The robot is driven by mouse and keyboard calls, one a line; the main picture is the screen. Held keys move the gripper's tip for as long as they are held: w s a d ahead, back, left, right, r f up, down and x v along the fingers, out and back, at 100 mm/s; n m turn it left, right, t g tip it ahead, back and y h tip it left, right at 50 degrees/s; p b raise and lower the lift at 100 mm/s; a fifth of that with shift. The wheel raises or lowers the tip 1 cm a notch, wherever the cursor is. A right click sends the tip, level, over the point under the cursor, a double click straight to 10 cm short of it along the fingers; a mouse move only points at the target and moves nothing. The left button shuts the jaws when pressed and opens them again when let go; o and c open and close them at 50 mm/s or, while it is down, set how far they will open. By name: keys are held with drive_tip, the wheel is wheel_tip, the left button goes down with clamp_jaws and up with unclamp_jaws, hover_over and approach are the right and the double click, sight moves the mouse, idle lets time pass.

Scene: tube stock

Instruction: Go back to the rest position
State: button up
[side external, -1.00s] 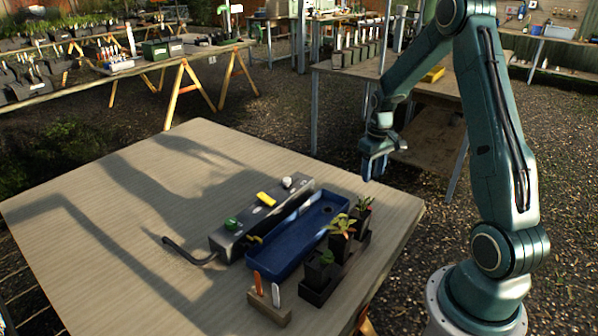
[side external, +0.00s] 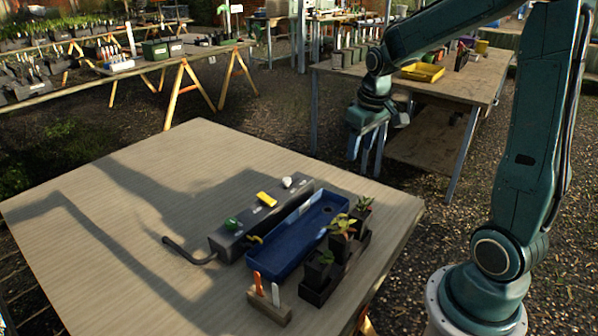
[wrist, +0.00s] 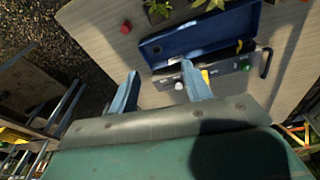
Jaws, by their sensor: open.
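My gripper (side external: 366,142) hangs in the air beyond the far right edge of the near table, fingers pointing down. In the wrist view its two fingers (wrist: 160,90) stand wide apart with nothing between them. On the table, in the side view, are a grey box (side external: 258,222) with green, yellow and white knobs on top and a long blue tray (side external: 283,248) beside it. The gripper is apart from both. The blue tray also shows in the wrist view (wrist: 200,32), above the fingertips.
Small potted plants stand in a dark holder (side external: 345,262) beside the blue tray. A wooden block (side external: 270,308) holds an orange and a white tag. The left of the table (side external: 110,220) is clear. A second bench (side external: 470,88) stands behind. A red round thing (wrist: 125,27) shows in the wrist view.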

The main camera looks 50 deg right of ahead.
drive_tip(key=s+a+r+n+t, duration=0.1)
drive_tip(key=s+a+r+t, duration=0.1)
drive_tip(key=s+a+r, duration=0.2)
drive_tip(key=s+a+r+n+t+y, duration=0.1)
drive_tip(key=s+a+r, duration=0.3)
drive_tip(key=s+a, duration=0.7)
drive_tip(key=shift+a+r+t, duration=0.25)
drive_tip(key=shift+a+t, duration=0.15)
drive_tip(key=shift+a, duration=0.1)
drive_tip(key=shift+o, duration=0.3)
